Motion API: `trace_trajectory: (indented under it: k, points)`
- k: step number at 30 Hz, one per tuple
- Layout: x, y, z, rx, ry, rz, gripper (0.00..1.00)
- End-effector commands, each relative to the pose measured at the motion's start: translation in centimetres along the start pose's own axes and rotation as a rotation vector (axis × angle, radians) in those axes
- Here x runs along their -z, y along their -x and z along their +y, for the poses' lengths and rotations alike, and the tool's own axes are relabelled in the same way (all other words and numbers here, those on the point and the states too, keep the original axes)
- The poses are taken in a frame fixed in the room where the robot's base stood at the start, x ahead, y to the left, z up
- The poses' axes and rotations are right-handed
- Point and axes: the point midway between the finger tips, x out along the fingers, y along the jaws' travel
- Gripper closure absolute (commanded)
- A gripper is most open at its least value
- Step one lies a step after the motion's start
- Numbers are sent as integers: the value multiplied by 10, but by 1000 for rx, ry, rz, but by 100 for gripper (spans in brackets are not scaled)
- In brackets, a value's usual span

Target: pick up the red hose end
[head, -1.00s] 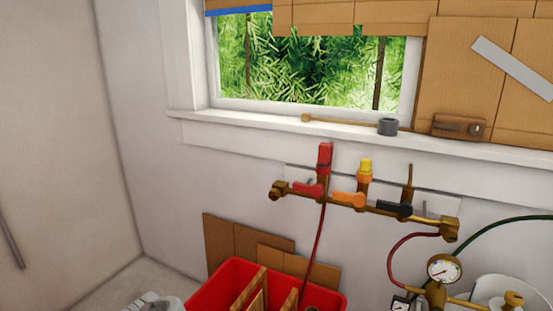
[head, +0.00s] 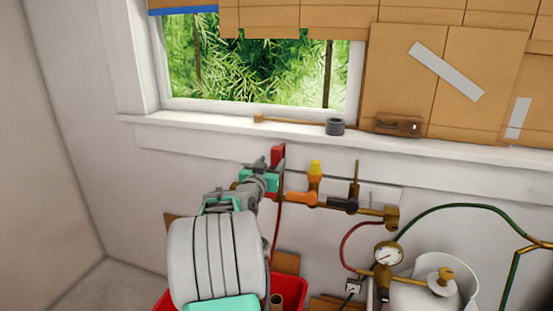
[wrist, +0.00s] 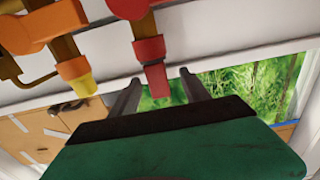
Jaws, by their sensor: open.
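The red hose end (head: 278,152) stands upright at the left of the brass valve bar (head: 372,209) on the wall, with the red hose (head: 277,232) hanging below. It also shows in the wrist view (wrist: 150,49). My gripper (head: 268,167) is open at the hose end, and partly covers it in the head view. In the wrist view my two fingers (wrist: 160,80) point towards the hose end, whose tip appears between them. I cannot tell whether they touch it. A red valve handle (wrist: 128,8) is beside it.
The yellow-tipped fitting (head: 315,168) stands close to the right, above an orange handle (head: 301,198). A black handle (head: 343,204) follows. The window sill (head: 220,127) is above. A red crate (head: 290,294), gauge (head: 388,254) and white tank (head: 425,290) are below.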

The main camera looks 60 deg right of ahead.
Motion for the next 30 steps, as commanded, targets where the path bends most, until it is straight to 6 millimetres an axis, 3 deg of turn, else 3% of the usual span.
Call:
trace_trajectory:
  k: [6, 14, 30]
  points:
    - [2, -37, 6, -1, 1, -2, 45]
    - [1, -43, 5, 1, 1, -2, 45]
    - [1, -42, 4, 2, 1, -2, 89]
